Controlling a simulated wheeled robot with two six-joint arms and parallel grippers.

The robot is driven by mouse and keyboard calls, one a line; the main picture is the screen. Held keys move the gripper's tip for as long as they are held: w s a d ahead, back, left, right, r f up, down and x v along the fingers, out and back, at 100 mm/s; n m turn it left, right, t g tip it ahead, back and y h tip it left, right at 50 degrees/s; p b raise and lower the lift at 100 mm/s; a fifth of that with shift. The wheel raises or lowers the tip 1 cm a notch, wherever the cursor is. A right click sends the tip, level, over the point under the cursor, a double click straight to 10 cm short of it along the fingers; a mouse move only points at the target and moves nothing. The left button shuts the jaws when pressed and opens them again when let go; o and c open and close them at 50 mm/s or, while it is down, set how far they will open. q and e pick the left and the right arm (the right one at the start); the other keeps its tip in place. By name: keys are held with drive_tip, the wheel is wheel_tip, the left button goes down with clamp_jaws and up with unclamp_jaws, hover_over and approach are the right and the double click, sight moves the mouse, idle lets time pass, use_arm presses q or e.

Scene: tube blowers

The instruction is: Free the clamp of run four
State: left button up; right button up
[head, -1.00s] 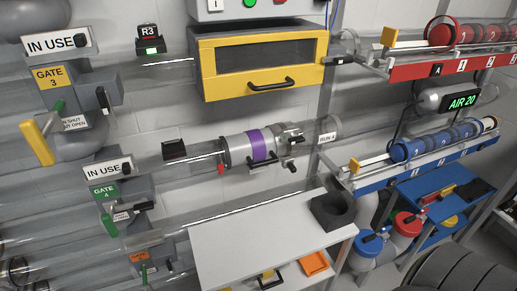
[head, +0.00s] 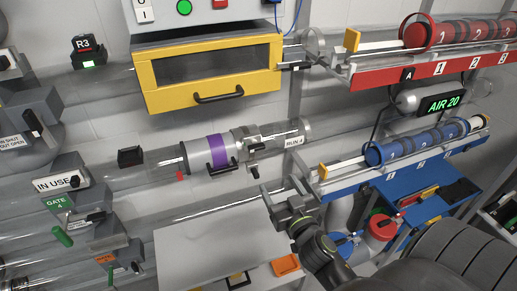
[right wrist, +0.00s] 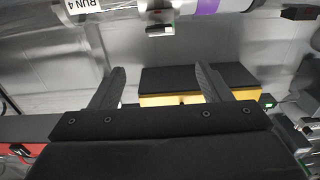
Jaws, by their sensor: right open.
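Run four is a clear tube carrying a RUN 4 label (head: 293,142), a purple band (head: 220,148) and a grey collar clamp (head: 247,143) with a small black-tipped lever (head: 254,170). In the right wrist view the purple band (right wrist: 205,6) and a dark-ended handle (right wrist: 160,30) show at the top edge. My right gripper (head: 283,202) is below and right of the clamp in the head view, apart from it. Its fingers (right wrist: 158,78) are spread and empty. I cannot tell the lever's exact setting. My left gripper is out of view.
The yellow-fronted cabinet (head: 207,75) hangs above the run. The red rack (head: 430,70) and blue rack (head: 400,165) jut out at right. A white-topped table (head: 205,245) stands below. Gate 4 (head: 60,203) is at left.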

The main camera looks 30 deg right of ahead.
sight(258, 149)
drive_tip(key=p+x, duration=0.2)
drive_tip(key=x, duration=1.4)
drive_tip(key=shift+w+d+f+p, duration=0.15)
drive_tip(key=shift+w+d+p, duration=0.1)
drive_tip(key=shift+w+p, duration=0.1)
drive_tip(key=c, duration=1)
